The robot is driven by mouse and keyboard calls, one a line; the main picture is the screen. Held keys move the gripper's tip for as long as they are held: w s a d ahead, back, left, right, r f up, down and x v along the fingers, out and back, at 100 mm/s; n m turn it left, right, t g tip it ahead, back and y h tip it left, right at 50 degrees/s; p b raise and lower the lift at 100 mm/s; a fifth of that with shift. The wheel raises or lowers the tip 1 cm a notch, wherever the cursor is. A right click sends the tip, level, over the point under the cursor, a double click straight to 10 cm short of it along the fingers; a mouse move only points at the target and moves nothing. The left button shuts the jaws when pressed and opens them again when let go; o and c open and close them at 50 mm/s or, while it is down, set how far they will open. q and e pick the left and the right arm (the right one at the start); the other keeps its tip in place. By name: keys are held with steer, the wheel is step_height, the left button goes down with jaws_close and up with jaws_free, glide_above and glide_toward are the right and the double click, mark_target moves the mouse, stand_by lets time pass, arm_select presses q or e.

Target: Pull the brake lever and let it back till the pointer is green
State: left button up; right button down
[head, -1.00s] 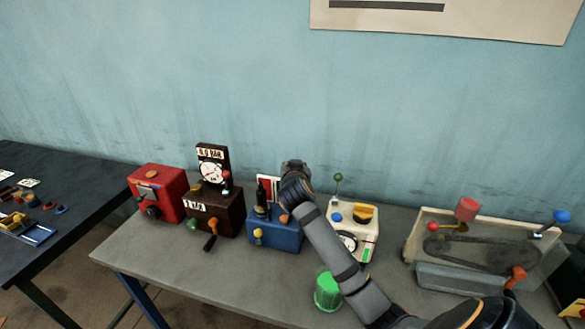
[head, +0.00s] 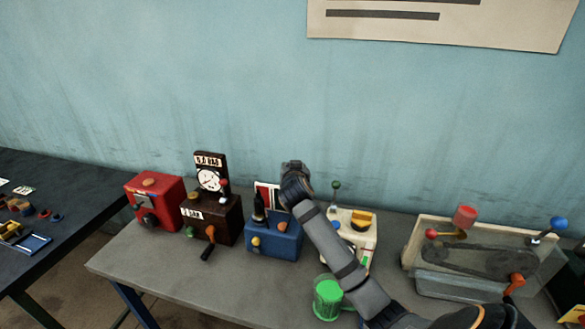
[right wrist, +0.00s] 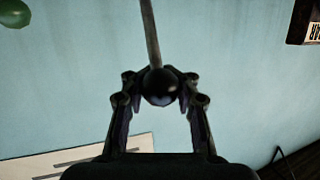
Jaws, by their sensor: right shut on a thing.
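A lever with a black ball knob (right wrist: 160,88) on a thin rod (right wrist: 151,35) shows in the right wrist view. My right gripper (right wrist: 160,100) is shut on the knob, its fingers on both sides. In the head view my right wrist (head: 295,182) stands over the blue box (head: 272,241), hiding the knob and gripper fingers. A card with red and white (head: 265,195) stands behind the blue box, partly covered. I cannot make out a pointer or its colour. My left gripper is not in view.
A brown box (head: 207,222) with a gauge and a red box (head: 150,192) stand to the left. A cream box (head: 350,245) with a green-knobbed lever (head: 335,186), a green cup (head: 327,299) and a belt rig (head: 470,252) are to the right.

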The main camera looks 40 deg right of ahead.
steer(key=shift+r, duration=0.4)
stand_by(0.5)
steer(key=c, duration=1.5)
jaws_free()
steer(key=o, duration=0.5)
steer(key=shift+s, duration=0.45)
steer(key=shift+o, duration=0.2)
steer(key=shift+w+f, duration=0.2)
steer(key=v, duration=1.2)
